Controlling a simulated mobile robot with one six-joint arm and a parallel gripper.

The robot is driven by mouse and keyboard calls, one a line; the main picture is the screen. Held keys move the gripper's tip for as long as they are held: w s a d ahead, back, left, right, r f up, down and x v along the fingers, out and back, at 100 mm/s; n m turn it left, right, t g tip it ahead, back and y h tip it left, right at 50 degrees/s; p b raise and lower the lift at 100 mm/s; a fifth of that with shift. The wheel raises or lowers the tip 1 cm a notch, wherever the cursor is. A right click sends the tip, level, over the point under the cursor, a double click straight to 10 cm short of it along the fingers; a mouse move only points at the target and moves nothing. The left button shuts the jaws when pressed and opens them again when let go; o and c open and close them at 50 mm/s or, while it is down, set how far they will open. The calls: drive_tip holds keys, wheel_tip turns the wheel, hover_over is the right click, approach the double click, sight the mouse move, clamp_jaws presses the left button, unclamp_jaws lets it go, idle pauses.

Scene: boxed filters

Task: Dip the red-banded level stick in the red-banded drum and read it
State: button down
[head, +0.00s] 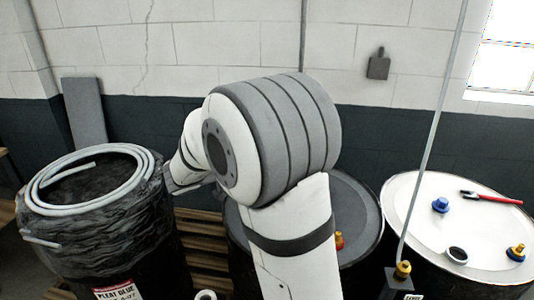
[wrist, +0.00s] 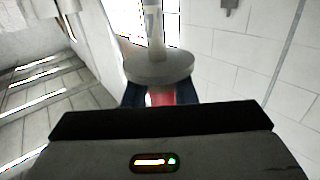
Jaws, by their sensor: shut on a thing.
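My gripper (wrist: 160,98) is shut on a stick with a red band (wrist: 160,97), which shows between the jaws in the wrist view. A round pale grey disc sits just beyond the band, and a pale shaft runs on from it. In the head view my own arm hides the jaws and the stick. The middle drum (head: 360,205) has a dark grey top, partly behind my arm, with a small red and brass fitting (head: 339,241) on it. I see no clear red band on any drum. The lower end of the stick is not visible.
A black-wrapped drum (head: 120,235) at left carries a coiled grey hose (head: 145,170).

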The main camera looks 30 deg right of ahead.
drive_tip(key=shift+r, duration=3.7)
drive_tip(key=shift+r, duration=4.5)
drive_tip(key=shift+r, duration=2.3)
drive_tip(key=shift+f, duration=0.15)
